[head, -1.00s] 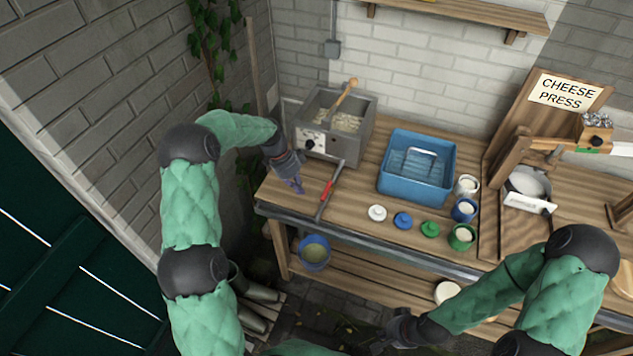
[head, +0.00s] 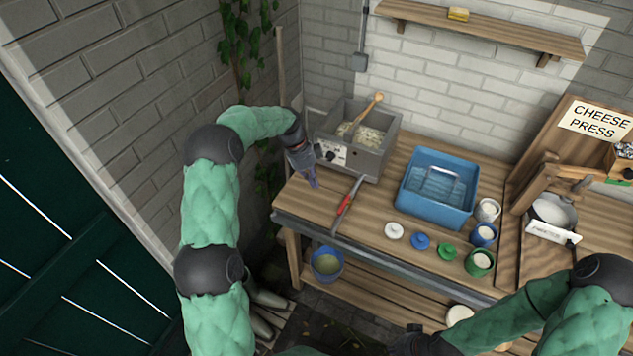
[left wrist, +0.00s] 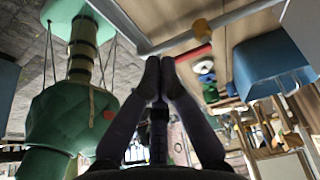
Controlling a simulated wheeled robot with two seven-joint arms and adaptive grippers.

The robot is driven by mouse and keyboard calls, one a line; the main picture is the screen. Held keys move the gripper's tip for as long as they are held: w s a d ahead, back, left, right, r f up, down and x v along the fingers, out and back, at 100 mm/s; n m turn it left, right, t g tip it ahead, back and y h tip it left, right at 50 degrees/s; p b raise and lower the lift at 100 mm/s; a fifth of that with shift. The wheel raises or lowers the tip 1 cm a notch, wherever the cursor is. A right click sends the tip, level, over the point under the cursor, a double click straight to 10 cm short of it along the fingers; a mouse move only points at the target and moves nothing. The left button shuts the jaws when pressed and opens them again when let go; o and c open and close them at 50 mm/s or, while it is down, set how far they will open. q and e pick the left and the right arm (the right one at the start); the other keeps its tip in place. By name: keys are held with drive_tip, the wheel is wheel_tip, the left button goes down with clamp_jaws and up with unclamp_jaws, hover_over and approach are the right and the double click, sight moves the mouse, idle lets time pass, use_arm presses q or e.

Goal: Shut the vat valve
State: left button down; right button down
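The grey vat (head: 378,158) stands at the back left of the bench, with pale curds and a wooden spoon in it. A thin grey pipe (head: 357,185) runs from its front toward the bench's front edge. A red valve handle (head: 345,205) lies roughly in line with the pipe. My left gripper (head: 314,183) is left of the pipe, apart from the handle. In the left wrist view its fingertips (left wrist: 160,72) are together with nothing seen between them. My right gripper (head: 408,338) is at the bottom edge of the head view, low before the bench; its fingers are unclear.
A blue tub (head: 437,205) stands right of the pipe, with several coloured lids and pots beside it. A blue bucket (head: 327,263) sits below the bench. The cheese press (head: 560,185) is at the right. A brick wall (head: 110,110) rises left of my left arm.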

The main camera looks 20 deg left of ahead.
sight(344, 205)
use_arm(q)
drive_tip(key=x, duration=0.6)
drive_tip(key=shift+d+f, duration=0.15)
drive_tip(key=shift+f, duration=0.2)
drive_tip(key=d, duration=0.3)
drive_tip(key=shift+f, duration=0.2)
drive_tip(key=shift+d, duration=0.6)
drive_tip(key=shift+s, duration=0.1)
